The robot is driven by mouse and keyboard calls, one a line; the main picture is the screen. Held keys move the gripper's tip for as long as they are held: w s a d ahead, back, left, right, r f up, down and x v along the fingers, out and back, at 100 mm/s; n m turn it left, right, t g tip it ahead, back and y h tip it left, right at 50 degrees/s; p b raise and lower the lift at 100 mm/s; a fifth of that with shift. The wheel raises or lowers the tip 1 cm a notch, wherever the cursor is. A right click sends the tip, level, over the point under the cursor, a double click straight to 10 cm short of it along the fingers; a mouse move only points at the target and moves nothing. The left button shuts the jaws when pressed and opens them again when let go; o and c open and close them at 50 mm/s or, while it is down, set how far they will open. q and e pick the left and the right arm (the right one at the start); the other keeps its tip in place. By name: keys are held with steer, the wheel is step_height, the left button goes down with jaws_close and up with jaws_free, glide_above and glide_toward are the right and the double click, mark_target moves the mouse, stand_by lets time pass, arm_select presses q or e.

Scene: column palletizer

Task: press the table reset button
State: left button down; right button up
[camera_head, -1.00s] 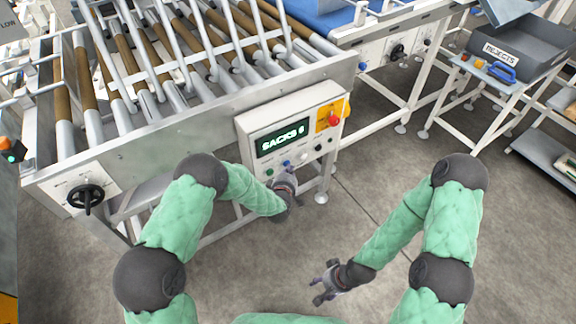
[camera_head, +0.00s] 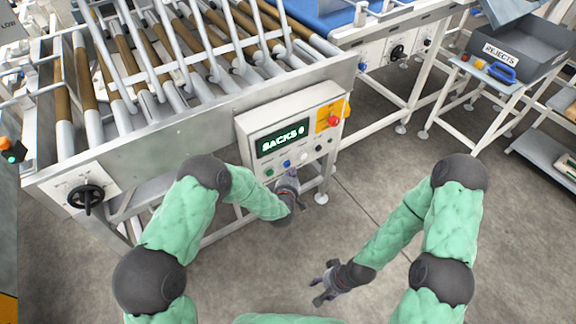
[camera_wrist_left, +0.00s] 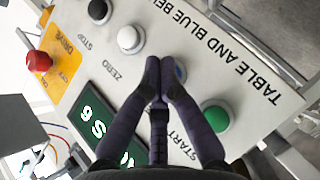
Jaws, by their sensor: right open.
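The control panel (camera_head: 252,130) on the roller table's front has a lit display (camera_head: 282,139) reading SACKS 6. Its button row holds a green button (camera_head: 269,172), a blue button (camera_head: 287,163), a white button (camera_head: 303,156) and a black one. In the left wrist view the blue button (camera_wrist_left: 181,72) is partly hidden behind a fingertip; its label is hidden. START is by the green button (camera_wrist_left: 216,118), ZERO by the white (camera_wrist_left: 130,38). My left gripper (camera_wrist_left: 160,68) is shut and empty, its tips beside the blue button; contact cannot be told. My right gripper (camera_head: 322,288) is open, low over the floor.
A red knob (camera_head: 333,120) on a yellow plate sits at the panel's upper right. A black handwheel (camera_head: 86,198) is on the table's left end. A grey REJECTS bin (camera_head: 530,50) stands at the right. The floor between is clear.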

arm_select(q)
steer(key=s+d, duration=0.1)
steer(key=s, duration=0.1)
steer(key=s+d, duration=0.2)
stand_by(0.7)
steer(key=shift+a, duration=0.1)
stand_by(0.5)
steer(key=s+a+f+m+g+h, duration=0.1)
steer(key=s+a+f+m+g, duration=0.25)
steer(key=s+f, duration=0.3)
steer(key=s+a+f+m+g, duration=0.3)
steer(key=s+a+f+g, duration=0.15)
steer(key=s, duration=0.25)
steer(key=s+a+f+m+g+h, duration=0.1)
steer(key=s+m+g, duration=0.3)
steer(key=s, duration=1.4)
steer(key=shift+a+f+g+h+p, duration=0.4)
steer(key=shift+a+g, duration=0.2)
steer(key=shift+g, duration=0.3)
